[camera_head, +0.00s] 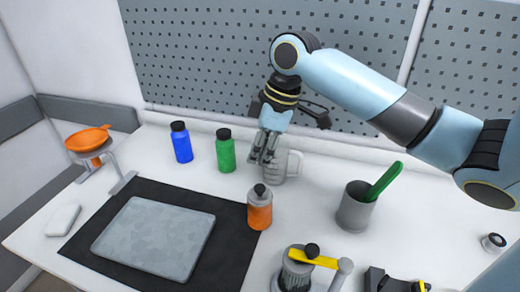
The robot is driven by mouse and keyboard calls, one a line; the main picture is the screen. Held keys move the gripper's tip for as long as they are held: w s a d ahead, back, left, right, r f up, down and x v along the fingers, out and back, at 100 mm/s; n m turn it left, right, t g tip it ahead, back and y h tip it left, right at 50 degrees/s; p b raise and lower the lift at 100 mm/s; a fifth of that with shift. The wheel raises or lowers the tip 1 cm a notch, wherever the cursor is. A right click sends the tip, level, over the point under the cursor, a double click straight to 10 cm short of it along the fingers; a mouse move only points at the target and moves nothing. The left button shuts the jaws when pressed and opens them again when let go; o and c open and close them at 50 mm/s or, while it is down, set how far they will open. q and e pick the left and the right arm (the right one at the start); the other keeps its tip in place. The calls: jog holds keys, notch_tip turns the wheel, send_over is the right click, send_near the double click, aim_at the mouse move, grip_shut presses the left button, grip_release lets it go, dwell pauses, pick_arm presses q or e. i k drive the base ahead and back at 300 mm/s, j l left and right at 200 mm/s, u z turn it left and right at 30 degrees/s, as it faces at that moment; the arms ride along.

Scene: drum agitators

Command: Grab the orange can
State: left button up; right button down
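The orange can (260,213) has a grey upper part and a dark cap. It stands upright at the right edge of the black mat (110,205). My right gripper (263,158) points down behind the can, in front of a clear mug (291,165). It is apart from the can, which stands nearer the camera. The fingers look close together, and whether they are open or shut is unclear. My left gripper is out of view.
A green bottle (225,152) and a blue bottle (182,143) stand left of my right gripper. A grey cup (355,208) with a green-handled tool stands right. A yellow-handled device (313,258) is at the front. A grey slab (155,238) lies on the mat.

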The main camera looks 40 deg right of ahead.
aim_at(259, 217)
jog(key=k+j, duration=0.55)
jog(key=j, duration=0.2)
jog(key=k+j, duration=0.6)
jog(key=j, duration=0.1)
